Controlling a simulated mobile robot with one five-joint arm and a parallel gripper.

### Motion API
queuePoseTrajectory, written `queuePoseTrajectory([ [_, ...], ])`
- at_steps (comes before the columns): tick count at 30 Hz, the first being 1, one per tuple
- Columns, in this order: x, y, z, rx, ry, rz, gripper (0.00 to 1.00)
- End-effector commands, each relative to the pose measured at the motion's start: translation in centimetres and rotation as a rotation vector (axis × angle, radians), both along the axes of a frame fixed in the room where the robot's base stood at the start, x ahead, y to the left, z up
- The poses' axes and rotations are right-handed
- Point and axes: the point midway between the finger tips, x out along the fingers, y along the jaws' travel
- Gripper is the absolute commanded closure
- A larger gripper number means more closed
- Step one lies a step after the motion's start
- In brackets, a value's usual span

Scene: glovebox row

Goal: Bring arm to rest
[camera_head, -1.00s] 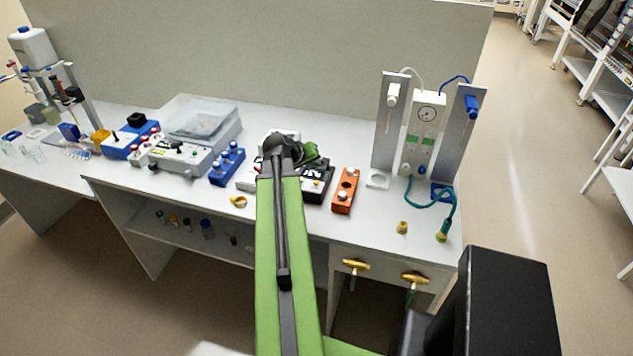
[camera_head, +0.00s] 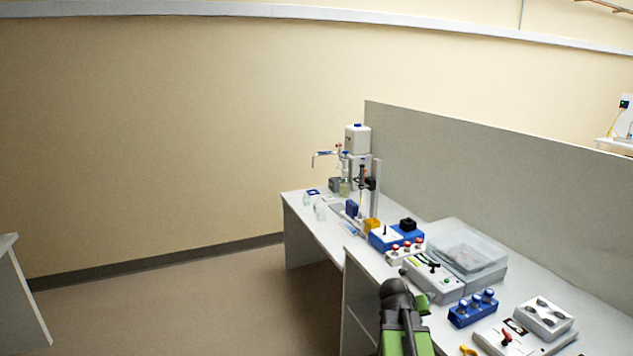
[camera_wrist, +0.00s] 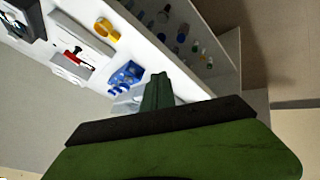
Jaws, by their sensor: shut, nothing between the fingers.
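My green and black arm rises from the bottom of the head view, in front of the white bench (camera_head: 312,236). My gripper (camera_wrist: 158,88) shows in the wrist view as dark green fingers, shut and empty. In that view the fingers lie beside a blue block with knobs (camera_wrist: 126,74), with the bench and its lower shelf behind. In the head view a bit of green shows behind the dark arm joint, and the fingertips are largely hidden there.
The bench holds a grey device with a clear lid (camera_head: 462,250), the blue knobbed block (camera_head: 473,308), a blue box (camera_head: 397,237) and a white-bottled stand (camera_head: 358,138). A grey partition (camera_head: 500,190) stands behind. Open floor (camera_head: 190,310) lies left.

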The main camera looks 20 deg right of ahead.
Motion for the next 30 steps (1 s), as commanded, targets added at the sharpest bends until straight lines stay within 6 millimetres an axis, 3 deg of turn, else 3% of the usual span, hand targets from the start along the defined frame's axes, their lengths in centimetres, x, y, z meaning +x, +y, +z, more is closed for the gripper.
queuePoseTrajectory([
  [1, 1.9, 4.3, -0.4, 0.03, 0.008, 0.06, 1.0],
  [3, 3.7, 10.2, -1.2, 0.081, 0.027, 0.134, 1.0],
  [6, 5.1, 18.8, -2.3, 0.165, 0.068, 0.239, 1.0],
  [9, 4.8, 27.2, -3.5, 0.257, 0.133, 0.337, 1.0],
  [12, 3.0, 33.8, -4.4, 0.356, 0.211, 0.412, 1.0],
  [13, 2.2, 35.2, -4.6, 0.388, 0.237, 0.425, 1.0],
  [15, 0.0, 37.1, -5.1, 0.476, 0.305, 0.434, 1.0],
  [18, -2.0, 38.4, -5.3, 0.552, 0.374, 0.445, 1.0],
  [30, -2.5, 38.3, -5.3, 0.558, 0.399, 0.451, 1.0],
])
